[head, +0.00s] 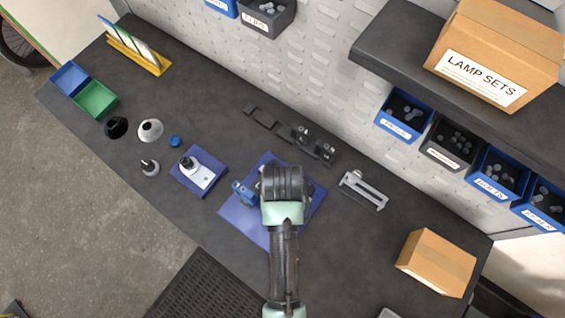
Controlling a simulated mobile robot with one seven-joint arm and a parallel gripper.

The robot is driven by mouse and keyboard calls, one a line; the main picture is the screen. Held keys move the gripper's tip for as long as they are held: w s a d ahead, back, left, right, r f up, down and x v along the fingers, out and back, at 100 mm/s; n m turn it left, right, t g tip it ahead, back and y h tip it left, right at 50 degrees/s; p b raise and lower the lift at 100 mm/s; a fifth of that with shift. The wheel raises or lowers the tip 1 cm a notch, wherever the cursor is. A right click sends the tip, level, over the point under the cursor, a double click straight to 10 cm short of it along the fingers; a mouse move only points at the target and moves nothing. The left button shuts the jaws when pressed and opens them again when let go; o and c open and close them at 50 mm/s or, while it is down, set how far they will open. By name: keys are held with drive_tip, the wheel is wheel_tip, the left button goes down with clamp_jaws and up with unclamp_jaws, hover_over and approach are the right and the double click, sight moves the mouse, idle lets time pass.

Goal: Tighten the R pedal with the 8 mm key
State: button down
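My arm reaches up from the bottom of the head view, and its black wrist (286,183) is over a blue mat (243,222) on the dark workbench. The wrist hides the fingers of my gripper and most of what is under them. A small blue part (243,192) shows on the mat just left of the wrist. I cannot make out the R pedal or the 8 mm key for certain. Small black parts (313,143) lie in a dark row behind the mat. A silver slotted bracket (363,190) lies to the right, apart from the wrist.
A silver plate with a black knob (199,173) sits on a smaller blue mat. Cones, blue and green bins (95,99) and a yellow rack (138,54) stand at left. A cardboard box (436,263) is at right. A shelf (400,45) and labelled bins overhang the back right.

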drive_tip(key=shift+f, duration=0.5)
idle(0.8)
drive_tip(key=c, duration=1)
unclamp_jaws()
clamp_jaws()
idle(0.6)
drive_tip(key=m, duration=0.6)
drive_tip(key=shift+s+f+m, duration=0.1)
drive_tip(key=shift+f+m, duration=0.05)
drive_tip(key=shift+m, duration=0.15)
